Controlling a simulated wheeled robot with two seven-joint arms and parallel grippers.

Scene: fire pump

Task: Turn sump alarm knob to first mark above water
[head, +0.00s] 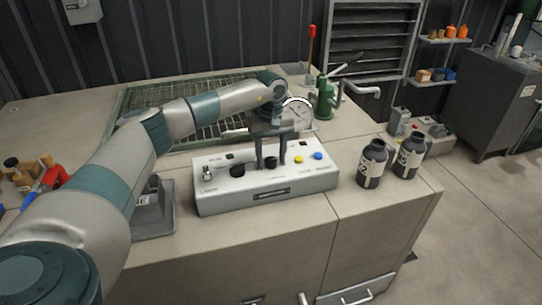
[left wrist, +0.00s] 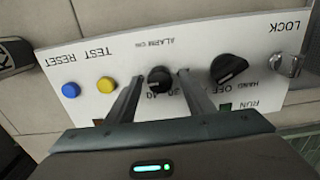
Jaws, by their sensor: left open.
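A white control box (head: 265,192) stands on the bench, with knobs and buttons on its top. In the left wrist view its panel (left wrist: 195,50) appears upside down. The small black alarm knob (left wrist: 159,79) sits under "ALARM" lettering, with marks that seem to read 20 and 40; other marks are hidden or too small. It also shows in the head view (head: 271,163). My left gripper (head: 270,157) points down over the box, open, with one finger on each side of this knob. I cannot tell whether the fingers touch it. My right gripper is out of view.
A larger black HAND/OFF/RUN knob (left wrist: 228,68), a key lock (left wrist: 288,65), a yellow button (left wrist: 106,85) and a blue button (left wrist: 71,90) flank the alarm knob.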

